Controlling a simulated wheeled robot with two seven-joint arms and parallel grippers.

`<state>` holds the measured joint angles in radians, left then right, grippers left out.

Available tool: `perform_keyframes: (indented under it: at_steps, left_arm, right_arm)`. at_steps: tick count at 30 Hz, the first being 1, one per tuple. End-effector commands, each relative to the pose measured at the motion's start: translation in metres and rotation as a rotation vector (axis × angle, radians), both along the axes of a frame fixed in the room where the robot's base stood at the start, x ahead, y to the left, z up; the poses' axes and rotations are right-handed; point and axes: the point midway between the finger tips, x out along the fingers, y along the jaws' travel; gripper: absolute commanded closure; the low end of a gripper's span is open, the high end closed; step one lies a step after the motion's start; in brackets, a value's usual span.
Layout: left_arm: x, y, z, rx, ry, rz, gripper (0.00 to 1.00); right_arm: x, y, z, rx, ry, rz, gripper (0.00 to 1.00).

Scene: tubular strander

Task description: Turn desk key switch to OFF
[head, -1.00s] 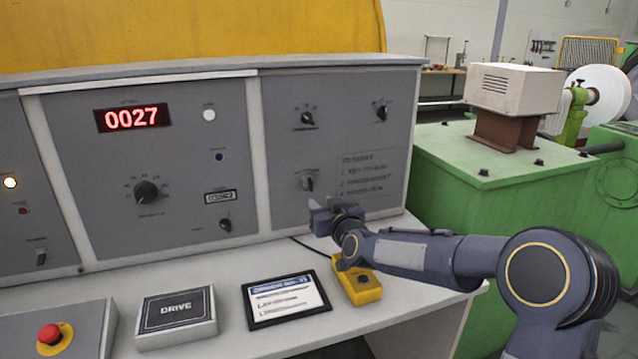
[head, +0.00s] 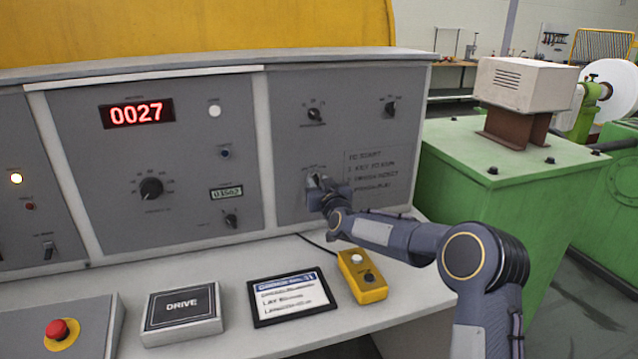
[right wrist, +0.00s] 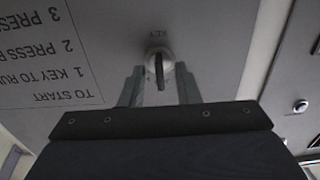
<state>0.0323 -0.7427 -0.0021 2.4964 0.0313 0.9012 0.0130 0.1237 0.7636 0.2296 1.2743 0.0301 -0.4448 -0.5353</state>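The key switch (right wrist: 159,62) is on the right grey panel of the desk, a round pale collar with a dark key standing out of it. The word KEY is printed beside it, upside down in the right wrist view. My right gripper (right wrist: 159,84) is open, with one finger on each side of the key and a visible gap on both sides. In the head view my right gripper (head: 320,193) is up at the panel and largely hides the switch. My left gripper is not in view.
Printed start steps (head: 370,175) are right of the switch. Other knobs (head: 314,114) sit above it. On the desktop lie a yellow button box (head: 362,283), a framed card (head: 290,297), a DRIVE box (head: 182,315) and a red stop button (head: 57,329).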

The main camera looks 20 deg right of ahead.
Motion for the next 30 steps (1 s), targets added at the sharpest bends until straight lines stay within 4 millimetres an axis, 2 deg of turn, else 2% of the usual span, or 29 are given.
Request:
perform_keyframes:
  at_steps: [3,9,10,22,30]
  left_arm:
    - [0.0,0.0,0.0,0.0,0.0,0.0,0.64]
    - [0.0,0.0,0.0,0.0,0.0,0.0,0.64]
    - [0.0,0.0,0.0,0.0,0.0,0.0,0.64]
    - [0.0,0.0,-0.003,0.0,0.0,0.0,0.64]
    - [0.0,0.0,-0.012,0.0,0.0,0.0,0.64]
  right_arm:
    - [0.0,0.0,0.0,0.0,0.0,0.0,0.72]
    - [0.0,0.0,0.0,0.0,0.0,0.0,0.98]
    - [0.0,0.0,0.0,0.0,0.0,0.0,1.0]
    - [0.0,0.001,-0.001,-0.039,-0.001,0.001,1.0]
    - [-0.001,0.002,-0.001,-0.202,-0.008,0.002,1.0]
